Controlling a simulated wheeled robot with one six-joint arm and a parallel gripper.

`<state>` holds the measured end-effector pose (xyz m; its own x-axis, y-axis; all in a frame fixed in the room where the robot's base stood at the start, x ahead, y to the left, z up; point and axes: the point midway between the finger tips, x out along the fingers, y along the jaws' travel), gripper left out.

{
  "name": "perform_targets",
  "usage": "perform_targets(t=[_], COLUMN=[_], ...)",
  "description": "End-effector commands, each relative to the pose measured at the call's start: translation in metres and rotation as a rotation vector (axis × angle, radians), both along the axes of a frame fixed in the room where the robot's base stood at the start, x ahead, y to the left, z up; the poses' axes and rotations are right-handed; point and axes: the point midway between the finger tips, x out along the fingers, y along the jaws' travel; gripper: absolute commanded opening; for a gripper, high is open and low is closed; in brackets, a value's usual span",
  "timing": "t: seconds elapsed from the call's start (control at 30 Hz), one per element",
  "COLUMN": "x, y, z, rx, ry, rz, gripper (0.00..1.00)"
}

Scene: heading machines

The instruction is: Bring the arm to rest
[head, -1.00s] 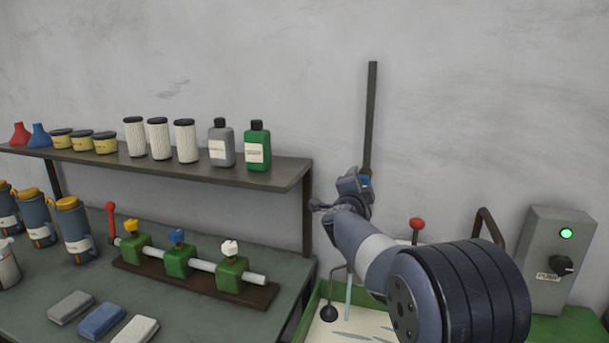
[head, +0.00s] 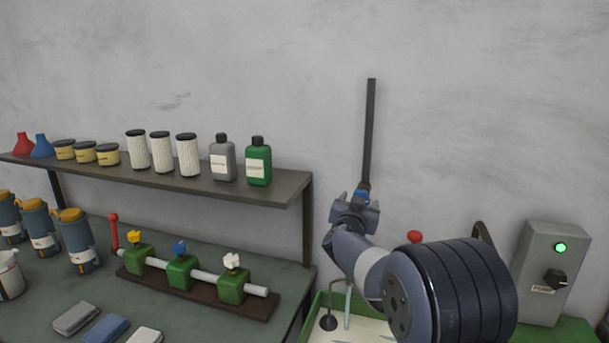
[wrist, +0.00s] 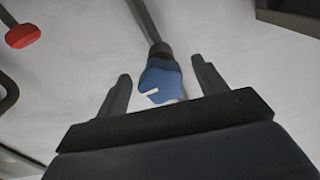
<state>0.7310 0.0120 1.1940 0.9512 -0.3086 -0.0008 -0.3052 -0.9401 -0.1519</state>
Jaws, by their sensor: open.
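My arm reaches up from the lower right in the head view. My gripper (head: 357,198) is at its far end, near the foot of a dark upright bar (head: 370,130) against the grey wall. In the wrist view, my gripper (wrist: 160,82) is open, with one finger on each side of a blue knob-like piece (wrist: 160,78). Gaps show between the fingers and the blue piece. The blue piece sits at the end of the bar. In the head view, my gripper partly hides it.
A bench at left holds a green valve manifold (head: 180,270) and blue canisters (head: 77,245). Above it is a shelf (head: 270,187) with bottles and filters. A green-edged tray (head: 308,318) lies below my arm. A grey switch box (head: 553,270) with a lit green lamp stands at right.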

Motion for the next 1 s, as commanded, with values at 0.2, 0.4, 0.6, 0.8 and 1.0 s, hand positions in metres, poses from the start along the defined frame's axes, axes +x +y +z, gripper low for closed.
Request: perform_targets(t=[0.2,0.4,0.6,0.8,1.0], x=[0.000,-0.001,-0.001,-0.011,-0.013], y=[-0.001,-0.002,-0.003,0.001,0.002], z=[0.001,0.001,0.001,0.001,0.000], rx=[-0.188,-0.353,-0.482,-0.495,-0.494], ry=[0.061,0.114,0.155,0.160,0.160], rz=[0.000,-0.001,-0.001,0.000,0.000], gripper=[0.67,0.67,0.67,0.67,0.67])
